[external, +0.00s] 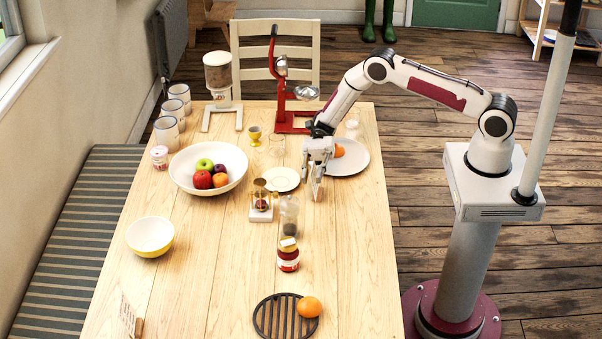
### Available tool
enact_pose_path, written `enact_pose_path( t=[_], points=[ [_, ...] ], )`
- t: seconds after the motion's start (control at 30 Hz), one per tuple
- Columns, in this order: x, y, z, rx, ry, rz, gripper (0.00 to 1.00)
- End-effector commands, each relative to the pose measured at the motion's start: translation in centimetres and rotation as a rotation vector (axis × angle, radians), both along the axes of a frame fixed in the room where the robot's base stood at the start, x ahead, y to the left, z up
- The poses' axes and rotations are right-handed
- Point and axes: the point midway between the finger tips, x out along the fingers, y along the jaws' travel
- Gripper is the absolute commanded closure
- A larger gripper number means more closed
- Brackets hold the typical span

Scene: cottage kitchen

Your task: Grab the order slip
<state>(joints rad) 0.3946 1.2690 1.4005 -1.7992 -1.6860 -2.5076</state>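A small upright paper card with faint writing, which looks like the order slip (127,313), stands in a small wooden holder (138,328) at the near left end of the table. My gripper (315,194) points down over the right middle of the table, between a small saucer and the large grey plate. It is far from the slip, up and to the right of it. I see nothing clearly held.
Between gripper and slip are a glass shaker (289,222), a red-labelled jar (288,257), a brass device (261,200) and a yellow bowl (150,237). A round trivet (272,318) and an orange (309,307) are near the front.

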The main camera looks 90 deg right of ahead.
Motion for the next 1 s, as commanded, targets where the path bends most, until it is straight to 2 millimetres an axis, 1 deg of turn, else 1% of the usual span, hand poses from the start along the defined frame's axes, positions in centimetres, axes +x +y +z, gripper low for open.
enact_pose_path(
  t=[0.03, 0.1, 0.2, 0.7, 0.77, 0.8, 1.0],
  points=[
    [0.02, 0.54, 0.01, 0.000, 0.000, 0.002, 0.78],
    [0.09, 1.01, 0.02, 0.000, 0.000, 0.001, 0.78],
    [0.17, 1.38, 0.03, 0.001, -0.001, 0.001, 0.78],
    [0.17, 1.41, 0.02, 0.000, -0.001, 0.000, 0.78],
    [0.17, 1.40, 0.02, 0.000, -0.001, 0.000, 0.94],
    [0.17, 1.40, 0.02, 0.000, -0.001, 0.000, 1.00],
    [0.17, 1.40, 0.02, 0.000, -0.001, 0.000, 1.00]
  ],
)
